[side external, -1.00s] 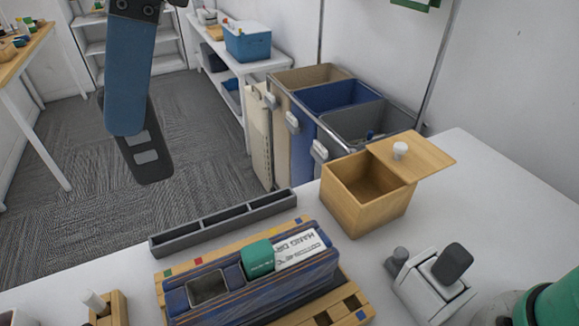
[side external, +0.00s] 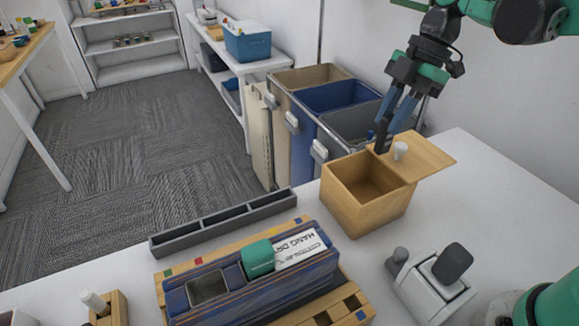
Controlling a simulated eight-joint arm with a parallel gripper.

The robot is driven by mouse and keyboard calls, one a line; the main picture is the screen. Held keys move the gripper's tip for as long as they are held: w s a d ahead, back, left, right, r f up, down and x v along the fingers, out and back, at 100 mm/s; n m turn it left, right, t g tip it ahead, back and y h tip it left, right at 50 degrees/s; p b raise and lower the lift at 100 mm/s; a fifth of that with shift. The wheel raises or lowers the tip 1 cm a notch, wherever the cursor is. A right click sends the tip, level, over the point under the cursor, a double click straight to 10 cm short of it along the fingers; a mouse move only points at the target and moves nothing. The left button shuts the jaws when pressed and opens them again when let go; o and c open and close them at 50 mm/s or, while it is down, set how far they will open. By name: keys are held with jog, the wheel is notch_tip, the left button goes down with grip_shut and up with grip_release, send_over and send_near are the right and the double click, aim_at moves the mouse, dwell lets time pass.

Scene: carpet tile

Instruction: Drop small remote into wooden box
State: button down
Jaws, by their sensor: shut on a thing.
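The wooden box (side external: 351,208) stands on the white table, with its top partly open. Its lid (side external: 430,162), with a white knob, lies shifted to the right and leaves the left part of the opening uncovered. My gripper (side external: 396,112) is above the back of the box, with its blue fingers pointing down. It is shut on the small remote (side external: 382,137), a dark, narrow shape hanging near the back edge of the box, close to the lid. In this view I cannot tell whether the remote touches the lid. The visible part of the box's inside looks empty.
A grey divided tray (side external: 222,224) and a blue caddy (side external: 255,296) with a green item and a white carton are left of the box. A white device (side external: 432,290) stands in front to the right. Fabric sorting bins (side external: 335,97) stand behind the table.

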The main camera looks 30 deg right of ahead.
aim_at(391, 139)
jog(key=shift+d+f, duration=0.15)
jog(key=shift+f, duration=2.85)
jog(key=c, duration=0.6)
grip_release()
jog(key=shift+c, duration=0.2)
jog(key=shift+v, duration=2.8)
jog(key=shift+s, duration=0.1)
